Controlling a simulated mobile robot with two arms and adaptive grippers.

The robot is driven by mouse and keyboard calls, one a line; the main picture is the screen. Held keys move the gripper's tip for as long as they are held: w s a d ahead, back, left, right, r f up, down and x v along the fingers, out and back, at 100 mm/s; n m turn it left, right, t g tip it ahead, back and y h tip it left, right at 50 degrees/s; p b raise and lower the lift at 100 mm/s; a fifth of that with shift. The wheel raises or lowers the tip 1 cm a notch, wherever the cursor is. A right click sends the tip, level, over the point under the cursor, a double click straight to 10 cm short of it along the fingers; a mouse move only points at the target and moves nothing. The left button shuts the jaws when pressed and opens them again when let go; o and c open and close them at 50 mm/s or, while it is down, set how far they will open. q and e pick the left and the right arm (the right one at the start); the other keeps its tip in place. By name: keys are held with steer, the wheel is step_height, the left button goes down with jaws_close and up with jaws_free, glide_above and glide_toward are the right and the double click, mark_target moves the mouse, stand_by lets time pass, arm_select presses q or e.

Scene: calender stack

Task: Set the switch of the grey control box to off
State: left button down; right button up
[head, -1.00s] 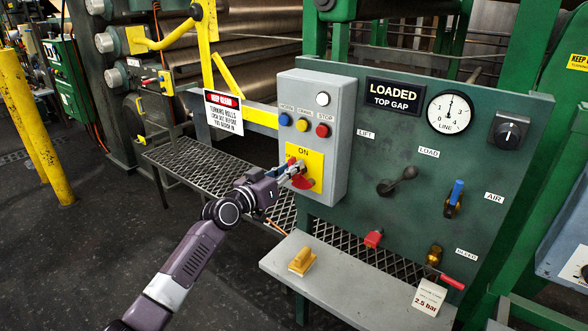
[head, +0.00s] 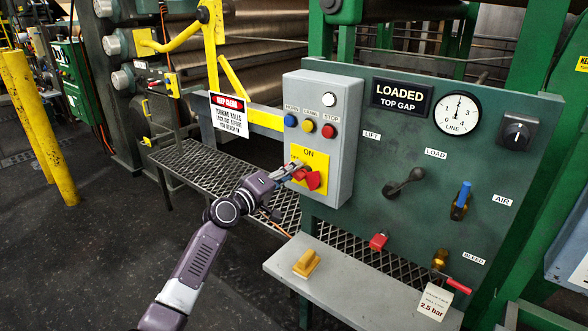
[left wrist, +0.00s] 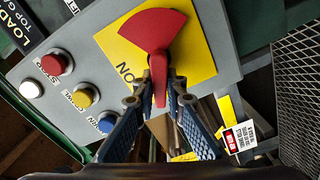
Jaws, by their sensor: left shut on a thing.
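The grey control box (head: 346,112) is mounted on the left part of the green panel. Its red switch (head: 313,180) sits on a yellow plate (head: 317,158) marked ON. In the left wrist view the red switch (left wrist: 152,28) has a fan-shaped part and a narrow handle, on the yellow plate (left wrist: 200,62). My left gripper (head: 294,171) is at the switch from the left. In the left wrist view its fingertips (left wrist: 159,88) close on the narrow handle from both sides. The fingers partly hide the switch in the head view. My right gripper is not in view.
Blue, yellow, red and white buttons (head: 301,101) are above the switch. A black lever (head: 404,185) is on the green panel (head: 385,150) to the right. A yellow post (head: 40,125) stands far left.

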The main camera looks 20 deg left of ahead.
arm_select(q)
steer(key=n, duration=0.2)
steer(key=f+n+p, duration=0.1)
steer(key=n, duration=0.1)
steer(key=shift+a+f+n, duration=0.1)
steer(key=shift+n, duration=0.3)
stand_by(0.4)
steer(key=c, duration=2)
jaws_free()
steer(key=shift+o, duration=0.2)
steer(key=v, duration=1.2)
